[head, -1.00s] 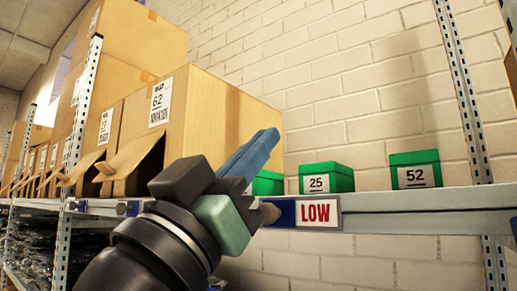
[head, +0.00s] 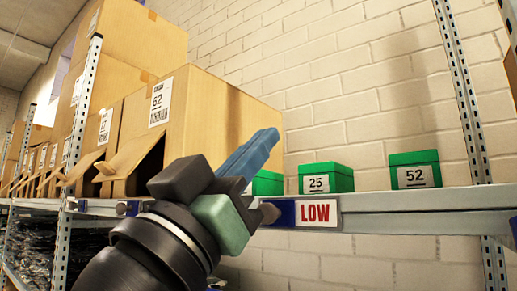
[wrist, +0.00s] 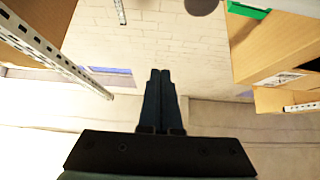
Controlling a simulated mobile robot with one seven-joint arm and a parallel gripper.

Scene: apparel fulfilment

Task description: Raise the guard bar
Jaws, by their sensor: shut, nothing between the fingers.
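A grey metal bar (head: 420,200) runs across the front of the shelf at the right in the head view. I cannot tell for sure whether this is the guard bar or a fixed shelf rail. My gripper (head: 268,140) is shut and empty, its blue fingers pointing up and right, in front of the boxes. My wrist covers part of the shelf edge left of the label. In the wrist view the shut fingers (wrist: 160,78) show against the pale wall, with nothing between them.
Green boxes marked 25 (head: 326,178) and 52 (head: 415,170) stand on the shelf behind the bar. A large carton marked 62 (head: 210,115) and several more cartons stand at the left. Perforated uprights (head: 463,90) flank the bay. Brick wall shows above the green boxes.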

